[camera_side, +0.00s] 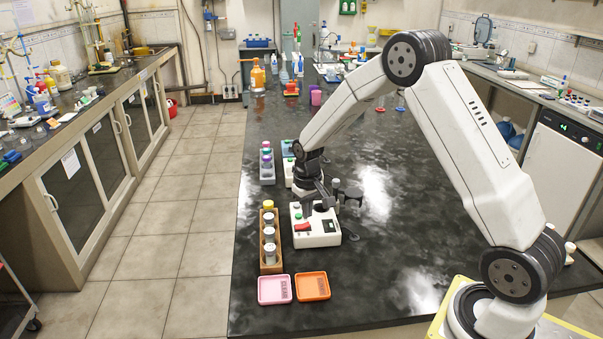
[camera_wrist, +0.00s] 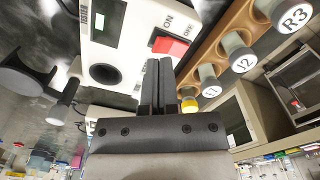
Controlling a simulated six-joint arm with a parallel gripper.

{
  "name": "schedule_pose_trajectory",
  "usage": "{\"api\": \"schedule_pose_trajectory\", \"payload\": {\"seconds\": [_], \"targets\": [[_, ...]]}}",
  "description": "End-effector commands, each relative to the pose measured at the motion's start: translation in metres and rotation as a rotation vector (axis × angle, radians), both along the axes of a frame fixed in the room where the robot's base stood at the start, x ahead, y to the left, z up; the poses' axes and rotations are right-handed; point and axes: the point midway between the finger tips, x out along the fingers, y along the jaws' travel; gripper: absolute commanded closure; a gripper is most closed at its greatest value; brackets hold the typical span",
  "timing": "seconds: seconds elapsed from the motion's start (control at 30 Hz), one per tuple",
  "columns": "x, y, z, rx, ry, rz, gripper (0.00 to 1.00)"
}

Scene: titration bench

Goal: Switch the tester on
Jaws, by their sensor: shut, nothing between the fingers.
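The tester (camera_side: 318,240) is a white box on the dark bench in the side view. It also fills the upper middle of the wrist view (camera_wrist: 128,50), with a small greenish display (camera_wrist: 110,16) and a dark round well (camera_wrist: 104,73). Its red rocker switch (camera_wrist: 171,46) has ON and OFF printed beside it; I cannot tell which way it is tipped. My gripper (camera_wrist: 158,62) is shut and empty, its fingertips close to the switch in the wrist view. Whether they touch it is unclear. In the side view my gripper (camera_side: 310,204) is over the tester's far part.
A wooden rack (camera_side: 270,268) of capped vials stands close left of the tester. A pink tray (camera_side: 274,301) and an orange tray (camera_side: 313,298) lie in front. A dark arm-like part (camera_side: 350,192) sticks out right of the tester. The bench to the right is largely clear.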

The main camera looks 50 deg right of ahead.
Motion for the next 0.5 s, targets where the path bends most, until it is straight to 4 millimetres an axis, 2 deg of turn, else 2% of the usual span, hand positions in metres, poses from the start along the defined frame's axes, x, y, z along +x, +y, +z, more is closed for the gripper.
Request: {"api": "schedule_pose_trajectory", "payload": {"seconds": [0.5], "targets": [[0.0001,0.0,-0.0043,0.0,0.0,0.0,1.0]]}}
